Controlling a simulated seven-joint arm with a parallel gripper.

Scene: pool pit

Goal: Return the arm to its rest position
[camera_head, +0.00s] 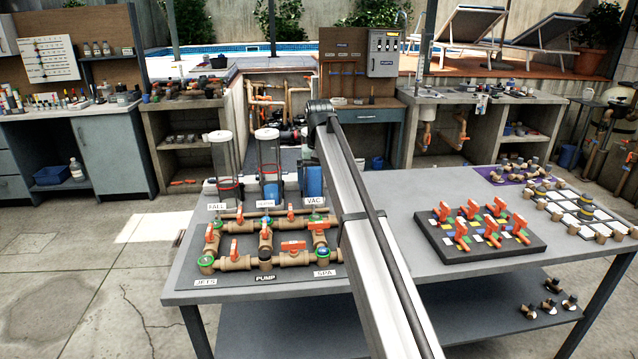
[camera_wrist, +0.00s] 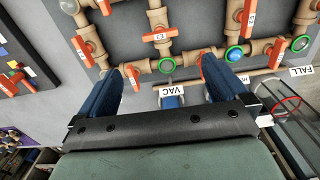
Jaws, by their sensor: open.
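My gripper (camera_wrist: 162,68) shows in the wrist view with its two blue fingers spread wide apart. Nothing is held between them. Beyond the fingertips lies the brown pipe board with orange valve handles (camera_wrist: 160,36), a green-ringed fitting and the VAC label (camera_wrist: 172,91). How far the fingertips are from the pipes is hard to tell. In the head view my arm runs from the bottom edge up over the table (camera_head: 410,195), to the right of the pipe board (camera_head: 220,284). My gripper cannot be made out there.
Clear cylinders (camera_head: 268,160) stand behind the pipe board. A dark tray of orange-handled valves (camera_head: 480,238) sits right of my arm, with a white grid board (camera_head: 575,212) farther right. Bare tabletop lies between my arm and the tray. Workbenches line the back.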

